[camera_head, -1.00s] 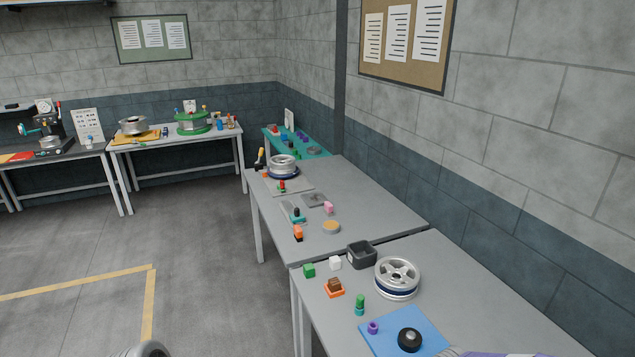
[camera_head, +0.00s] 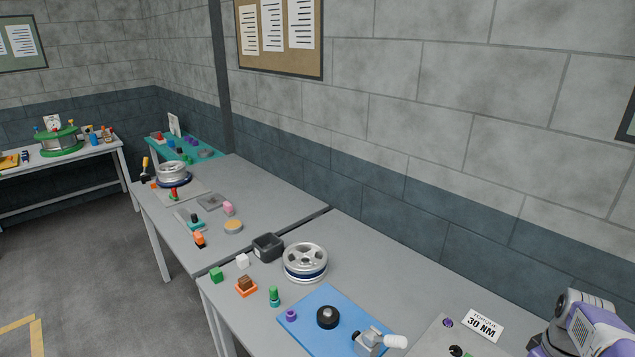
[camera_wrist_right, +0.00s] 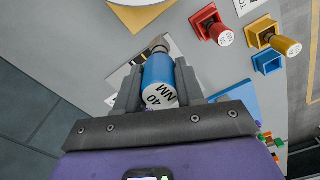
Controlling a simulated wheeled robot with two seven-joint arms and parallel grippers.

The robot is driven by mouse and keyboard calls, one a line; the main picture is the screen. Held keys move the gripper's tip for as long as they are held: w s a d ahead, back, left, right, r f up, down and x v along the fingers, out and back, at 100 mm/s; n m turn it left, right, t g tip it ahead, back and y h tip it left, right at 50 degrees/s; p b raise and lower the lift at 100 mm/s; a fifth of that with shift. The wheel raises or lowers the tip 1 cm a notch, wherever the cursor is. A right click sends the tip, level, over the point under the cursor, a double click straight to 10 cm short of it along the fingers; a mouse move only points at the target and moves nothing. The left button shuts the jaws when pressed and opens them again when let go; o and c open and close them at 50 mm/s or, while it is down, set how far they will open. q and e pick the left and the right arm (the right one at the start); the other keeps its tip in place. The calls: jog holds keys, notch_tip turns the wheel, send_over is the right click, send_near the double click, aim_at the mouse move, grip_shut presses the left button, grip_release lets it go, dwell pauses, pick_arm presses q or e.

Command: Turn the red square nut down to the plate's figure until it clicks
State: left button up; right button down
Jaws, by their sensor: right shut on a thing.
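My right gripper (camera_wrist_right: 159,88) is shut on a blue cylinder (camera_wrist_right: 157,75) whose pale end reads "40 NM". A metal tip shows beyond the cylinder, over a small dark-and-white card (camera_wrist_right: 124,78). A red square piece (camera_wrist_right: 205,16) with a pale-faced red cylinder lies up and to the right, apart from the gripper. I cannot tell if it is the red square nut. My left gripper is not in view.
A similar yellow piece (camera_wrist_right: 267,62) and a blue piece (camera_wrist_right: 240,96) are near the held cylinder. In the head view, a blue mat (camera_head: 325,297) bears a black wheel and a grey clamp-like tool. A silver wheel rim (camera_head: 305,262) stands farther left. The wall is behind the table.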

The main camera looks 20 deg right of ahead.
jog(key=s+d+f+b, duration=0.1)
jog(key=s+b, duration=0.1)
jog(key=s, duration=0.6)
jog(key=s+d+f+b, duration=0.1)
jog(key=s+d, duration=0.1)
jog(key=s, duration=0.7)
jog(key=shift+s+d+f+n+b, duration=0.2)
jog(key=shift+s+f+n+b, duration=0.05)
jog(key=shift+f+n+b, duration=0.15)
jog(key=shift+r, duration=0.1)
jog(key=shift+f+b, duration=1)
jog(key=shift+b, duration=0.05)
jog(key=shift+f+b, duration=0.45)
jog(key=c, duration=0.6)
grip_release()
